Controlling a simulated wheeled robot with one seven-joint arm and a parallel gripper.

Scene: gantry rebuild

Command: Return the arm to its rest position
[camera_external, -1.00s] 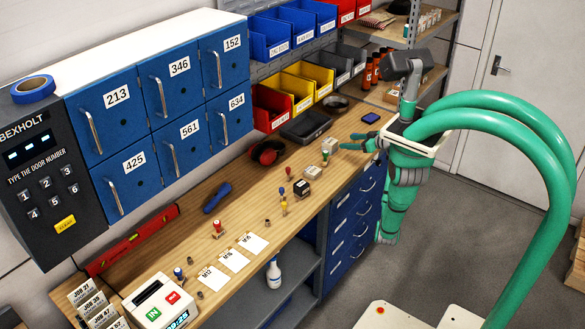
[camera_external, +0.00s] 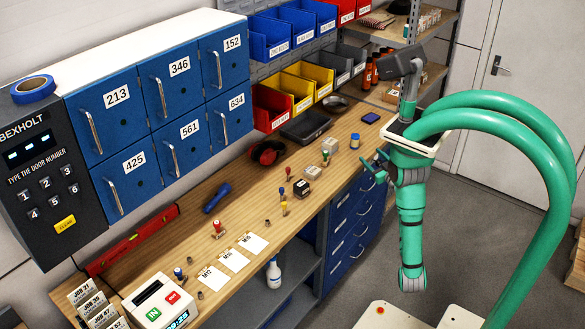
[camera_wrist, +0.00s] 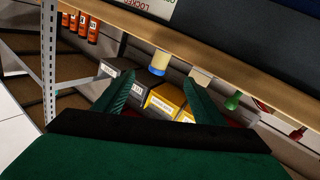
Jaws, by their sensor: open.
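My green arm stands at the right of the external view, bent, with its elbow hanging in front of the blue drawers. My gripper (camera_external: 374,160) is at the bench's right front edge, its two fingers apart and nothing between them. In the wrist view my gripper (camera_wrist: 160,92) also shows open, with a green finger on each side. A small jar with a blue and a cream part (camera_external: 354,141) stands on the bench just beyond the fingers, apart from them. The jar also shows in the wrist view (camera_wrist: 160,62), which looks upside down.
The wooden bench (camera_external: 240,205) holds stamps, cards and a dark tray (camera_external: 306,126). Blue drawers (camera_external: 352,222) stand below my gripper. A metal shelf (camera_external: 440,30) with orange bottles is behind the arm. The grey floor (camera_external: 470,240) right of the drawers is open.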

